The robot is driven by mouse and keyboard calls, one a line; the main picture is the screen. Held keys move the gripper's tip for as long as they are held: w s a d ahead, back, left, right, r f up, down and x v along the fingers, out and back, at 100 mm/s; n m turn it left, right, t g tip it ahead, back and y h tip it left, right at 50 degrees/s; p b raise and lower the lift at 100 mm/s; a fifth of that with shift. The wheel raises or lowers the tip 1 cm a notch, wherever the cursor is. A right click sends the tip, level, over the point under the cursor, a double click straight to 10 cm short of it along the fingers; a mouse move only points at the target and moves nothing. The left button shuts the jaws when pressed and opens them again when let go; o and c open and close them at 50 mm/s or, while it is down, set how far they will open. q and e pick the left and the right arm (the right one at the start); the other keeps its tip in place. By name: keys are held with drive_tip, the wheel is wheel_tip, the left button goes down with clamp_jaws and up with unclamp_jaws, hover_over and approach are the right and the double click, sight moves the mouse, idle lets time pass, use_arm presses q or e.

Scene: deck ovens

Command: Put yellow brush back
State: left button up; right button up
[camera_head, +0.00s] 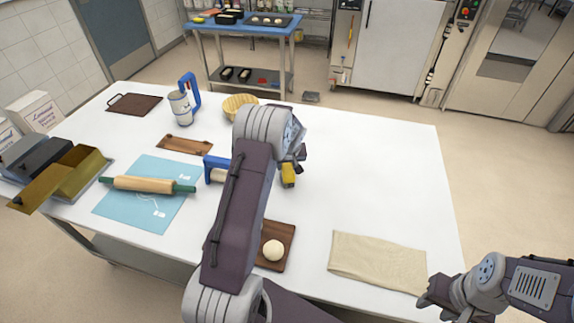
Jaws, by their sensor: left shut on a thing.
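The yellow brush (288,175) shows as a small yellow part just below my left gripper (296,157), over the middle of the white table. My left gripper is shut on it. My own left arm hides much of the area around it, and I cannot tell if the brush touches the table. My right gripper (432,299) is at the table's front right corner, away from the brush. Its fingers are too small and dark to tell whether they are open.
A blue-handled tool (213,166) lies left of my arm. A rolling pin (148,185) lies on a blue mat (120,212). Loaf tins (68,172) stand at left, a basket (236,104) behind. A dough ball (273,250) and a beige cloth (378,262) lie in front. The right back is clear.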

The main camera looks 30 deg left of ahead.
use_arm(q)
drive_tip(key=shift+w+f, duration=0.1)
drive_tip(key=shift+f, duration=0.15)
drive_tip(key=shift+f+b, duration=0.2)
drive_tip(key=shift+b, duration=0.15)
drive_tip(key=o, duration=1.3)
drive_tip(key=shift+r, duration=0.1)
drive_tip(key=shift+r+p, duration=0.3)
drive_tip(key=shift+r, duration=0.15)
drive_tip(key=v, duration=1.1)
drive_tip(key=shift+s+d+r+b, duration=0.15)
drive_tip(key=shift+s+r+b, duration=0.05)
drive_tip(key=shift+b, duration=0.1)
drive_tip(key=s+d+f+m+g+h, duration=0.1)
drive_tip(key=s+d+f+m, duration=0.1)
drive_tip(key=s+d, duration=0.5)
drive_tip(key=s+d+f+m+g+h, duration=0.1)
drive_tip(key=s+d+m, duration=0.4)
drive_tip(key=s, duration=1)
drive_tip(key=shift+s+d+f+h, duration=0.45)
drive_tip(key=shift+d+f, duration=0.45)
drive_tip(key=shift+d, duration=0.35)
